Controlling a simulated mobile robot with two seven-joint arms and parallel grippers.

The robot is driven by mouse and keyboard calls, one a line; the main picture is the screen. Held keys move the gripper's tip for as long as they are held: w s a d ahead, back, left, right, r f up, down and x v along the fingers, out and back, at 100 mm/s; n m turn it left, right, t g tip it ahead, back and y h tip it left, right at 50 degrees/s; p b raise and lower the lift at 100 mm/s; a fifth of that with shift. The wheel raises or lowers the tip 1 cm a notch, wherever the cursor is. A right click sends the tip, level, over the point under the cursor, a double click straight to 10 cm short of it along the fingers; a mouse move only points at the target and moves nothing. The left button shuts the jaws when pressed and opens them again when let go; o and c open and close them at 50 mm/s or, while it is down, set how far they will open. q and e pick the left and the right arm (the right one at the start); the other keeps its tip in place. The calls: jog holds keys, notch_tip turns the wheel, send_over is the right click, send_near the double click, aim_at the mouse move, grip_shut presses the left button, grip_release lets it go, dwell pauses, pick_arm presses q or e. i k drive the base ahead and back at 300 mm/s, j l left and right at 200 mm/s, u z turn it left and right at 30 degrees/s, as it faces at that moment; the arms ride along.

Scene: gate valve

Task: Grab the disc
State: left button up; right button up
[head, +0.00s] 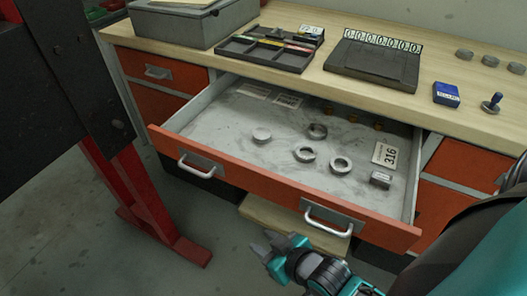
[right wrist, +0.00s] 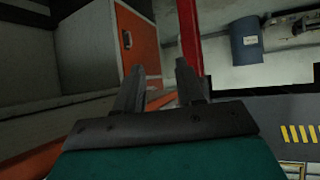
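A plain grey disc (head: 262,135) lies flat inside the open drawer (head: 225,163), left of its middle. Several grey rings with holes lie to its right, among them one ring (head: 305,154) near the drawer's centre. More round grey pieces, such as one disc (head: 490,61), sit on the bench top at the far right. My right gripper (head: 268,243) is below and in front of the drawer front, apart from the disc. In the right wrist view its two fingers (right wrist: 158,85) stand apart with nothing between them. My left gripper is not in view.
The drawer's orange front with white handles (head: 328,220) lies between my right gripper and the disc. A small grey block (head: 381,179) and a "316" label (head: 386,155) are in the drawer. A red-legged frame (head: 150,205) stands at left. The bench (head: 350,105) holds trays and boxes.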

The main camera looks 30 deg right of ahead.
aim_at(261, 136)
jog(key=z, duration=0.9)
